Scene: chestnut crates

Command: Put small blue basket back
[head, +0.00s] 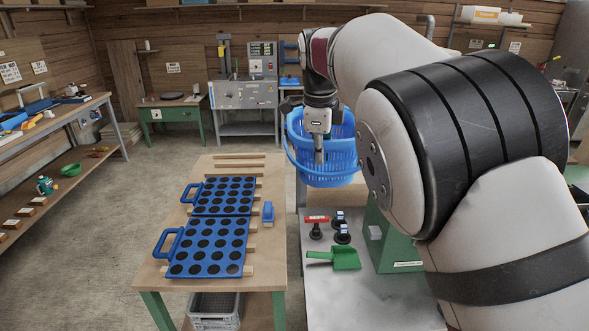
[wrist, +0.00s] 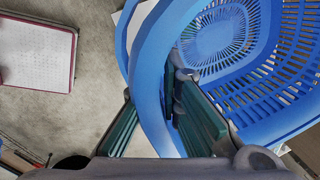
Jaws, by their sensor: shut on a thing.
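The small blue basket (head: 339,153) hangs from my gripper (head: 319,149) in the head view, in front of the grey machine. My gripper is shut on the basket's rim or handle band. In the wrist view the blue basket (wrist: 285,110) fills the right side, with its slotted floor and wall showing. Its curved blue band passes between the green finger pads of my gripper (wrist: 155,120). The inside of the basket looks empty where it shows. In the head view my arm stands close to its right side. I cannot tell whether its bottom touches anything.
A wooden table (head: 203,171) with blue trays of dark round holes (head: 210,246) stands at left centre. A grey-topped surface (head: 330,295) holds a green scoop (head: 338,258), a red-handled tool (head: 316,226) and a green stand (head: 388,240). A grey crate (head: 213,306) sits under the wooden table.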

